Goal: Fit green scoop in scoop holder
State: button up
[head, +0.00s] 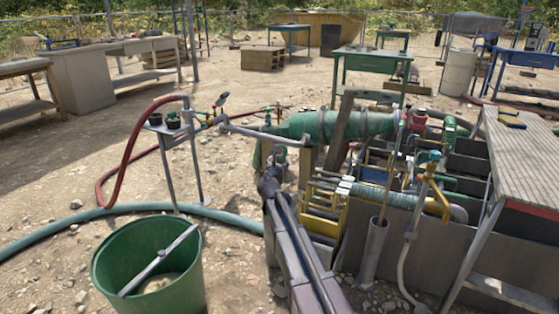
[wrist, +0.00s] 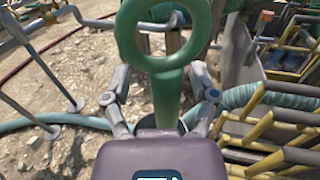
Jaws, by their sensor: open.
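In the wrist view, a green ring on a green stem (wrist: 163,60), apparently part of the green scoop, stands upright just beyond my gripper. My gripper (wrist: 160,88) is open, with one finger on each side of the stem. I cannot tell whether the fingers touch it, and my gripper's body hides the stem's lower end. In the head view my gripper (head: 267,172) is beside the left end of the big green pipe. A grey upright tube (head: 371,255) with a long rod in it stands right of my arm. I cannot tell whether it is the scoop holder.
A green bucket (head: 150,262) with a grey bar across it stands at lower left. A small stand (head: 172,128) and a red hose (head: 128,150) are behind it. The big green pipe (head: 335,125) and yellow frames crowd the right. Bare gravel lies at left.

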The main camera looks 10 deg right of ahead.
jog(key=v, duration=1)
jog(key=shift+s, duration=0.4)
jog(key=s+d+f+m+g+h+p, duration=0.1)
jog(key=s+d+f+m+g+p, duration=0.15)
jog(key=s+d+m+g, duration=0.4)
jog(key=s+d+f+m+g+h+p, duration=0.1)
jog(key=s+d+f+m+g+p, duration=0.2)
jog(key=s+m, duration=0.65)
jog(key=s+a+m+g+y+p, duration=0.4)
jog(key=s+m, duration=0.4)
jog(key=s+a+m+g+y+p, duration=0.3)
jog(key=s+m+y, duration=0.1)
jog(key=s+m, duration=0.35)
notch_tip(320, 180, up, 37)
jog(key=p, duration=3.7)
jog(key=shift+w+f, duration=0.1)
jog(key=shift+f, duration=0.05)
